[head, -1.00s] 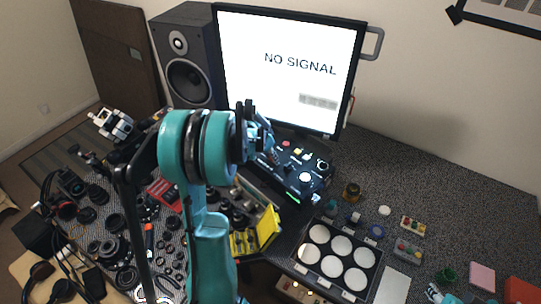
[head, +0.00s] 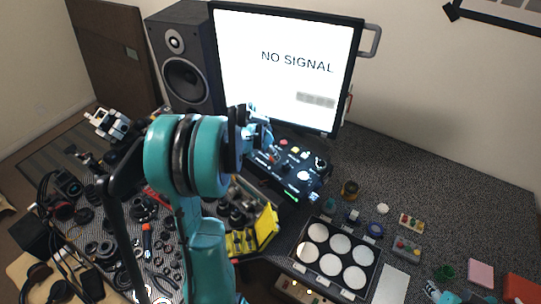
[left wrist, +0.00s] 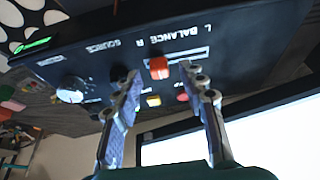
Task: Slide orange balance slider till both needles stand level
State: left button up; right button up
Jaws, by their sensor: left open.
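The black control box (head: 312,183) stands in front of the monitor. In the left wrist view its panel shows upside down, with the word BALANCE beside a slot. The orange balance slider (left wrist: 159,68) sits in that slot. My left gripper (left wrist: 160,78) is open, its two fingers on either side of the slider with gaps to it. In the head view my left gripper (head: 262,135) is over the far left part of the box, and the slider is hard to make out there. I cannot make out the needles. A teal and white piece at the bottom right looks like my right gripper (head: 440,294).
The monitor (head: 285,60) reads NO SIGNAL behind the box. A speaker (head: 183,75) stands to its left. A yellow bin (head: 266,228) is in front of the box, and a tray with white discs (head: 335,222) lies to the right. A white knob (left wrist: 71,90) is near the fingers.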

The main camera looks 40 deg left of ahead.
pick_arm(q)
jog(key=v, duration=1)
jog(key=shift+d+f, duration=0.1)
jog(key=s+d+f+t+b, duration=0.1)
jog(key=s+d, duration=0.3)
jog(key=d, duration=0.4)
jog(key=s+d+f+t+b, duration=0.1)
jog(key=s+d+f+b, duration=0.3)
jog(key=d, duration=0.5)
jog(key=s+d+f+n+b, duration=0.1)
jog(key=s+d+f+b, duration=0.1)
jog(key=s+d, duration=0.3)
jog(key=d, duration=0.3)
jog(key=shift+d+f+t+b, duration=0.25)
jog(key=shift+d+t+b, duration=0.1)
jog(key=shift+t, duration=0.05)
jog(key=shift+s, duration=0.15)
